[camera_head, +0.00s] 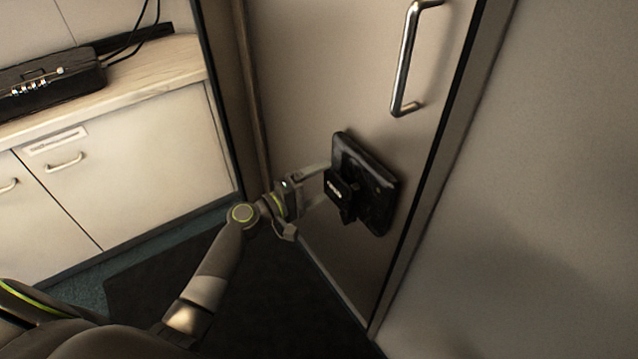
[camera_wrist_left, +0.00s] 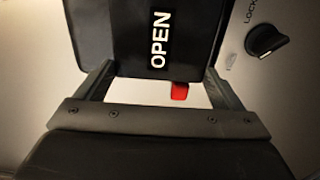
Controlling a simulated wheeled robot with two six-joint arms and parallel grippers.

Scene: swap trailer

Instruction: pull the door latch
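The door latch is a black plate (camera_head: 378,200) with a raised black paddle (camera_head: 340,193) on the cream door (camera_head: 300,70), below the handle. In the left wrist view the paddle (camera_wrist_left: 188,40) fills the top middle and carries the white word OPEN. My left gripper (camera_head: 322,184) is at the paddle, its fingers spread, one toward each side edge. Whether the fingertips touch the paddle cannot be told. A small red piece (camera_wrist_left: 180,91) shows below the paddle. My right gripper is out of view.
A metal bar handle (camera_head: 406,60) stands above the latch. A black LOCK knob (camera_wrist_left: 266,40) is right of the paddle in the wrist view. A cabinet (camera_head: 140,165) with a black device (camera_head: 50,85) on its top stands left. A dark mat (camera_head: 180,275) covers the floor.

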